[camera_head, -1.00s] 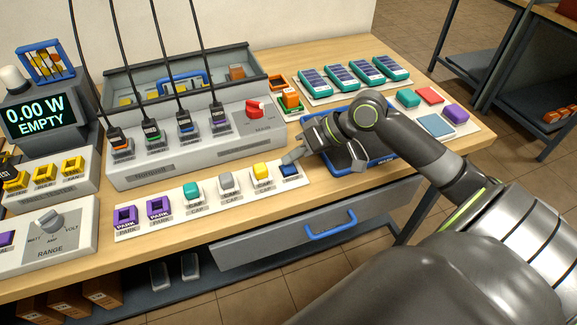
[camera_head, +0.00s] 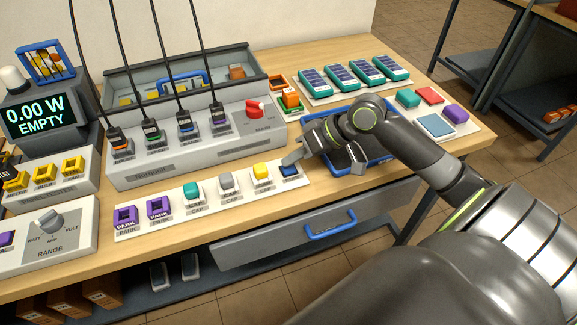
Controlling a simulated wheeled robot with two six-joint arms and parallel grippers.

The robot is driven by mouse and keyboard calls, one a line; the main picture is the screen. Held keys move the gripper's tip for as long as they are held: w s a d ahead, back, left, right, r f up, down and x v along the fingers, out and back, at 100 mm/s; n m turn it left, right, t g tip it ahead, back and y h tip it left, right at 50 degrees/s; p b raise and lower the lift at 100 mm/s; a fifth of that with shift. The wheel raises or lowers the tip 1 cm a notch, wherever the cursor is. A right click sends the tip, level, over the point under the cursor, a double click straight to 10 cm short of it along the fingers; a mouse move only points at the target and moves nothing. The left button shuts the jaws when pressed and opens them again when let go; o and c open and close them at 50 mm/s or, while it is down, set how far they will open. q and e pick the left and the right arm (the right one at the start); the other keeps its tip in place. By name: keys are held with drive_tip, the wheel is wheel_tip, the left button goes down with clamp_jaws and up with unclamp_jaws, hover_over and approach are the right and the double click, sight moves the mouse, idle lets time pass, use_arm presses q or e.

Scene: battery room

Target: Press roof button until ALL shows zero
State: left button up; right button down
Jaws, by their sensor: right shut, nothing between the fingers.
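A dark display (camera_head: 39,117) at the far left reads "0.00 W" and "EMPTY". I cannot make out a label reading "roof" on any button. Small yellow parts (camera_head: 44,174) sit on a white panel below the display. My right gripper (camera_head: 288,161) is shut and empty. Its tip is at the dark blue piece (camera_head: 289,170) at the right end of the white strip; I cannot tell whether they touch. My left gripper is not in view.
The white strip (camera_head: 132,236) holds purple, teal, grey and yellow pieces. Behind it, a grey console (camera_head: 150,170) has several cabled plugs and a red switch (camera_head: 255,108). A blue-rimmed tray (camera_head: 390,156) lies under my right arm. Small solar panels (camera_head: 351,75) stand at the back.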

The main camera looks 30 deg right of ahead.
sight(294, 168)
drive_tip(key=shift+f, duration=0.4)
idle(0.6)
idle(0.3)
drive_tip(key=shift+r+p, duration=0.8)
drive_tip(key=shift+p, duration=0.1)
wheel_tip(294, 168, up, 5)
drive_tip(key=p, duration=0.5)
drive_tip(key=shift+d, duration=0.1)
idle(0.6)
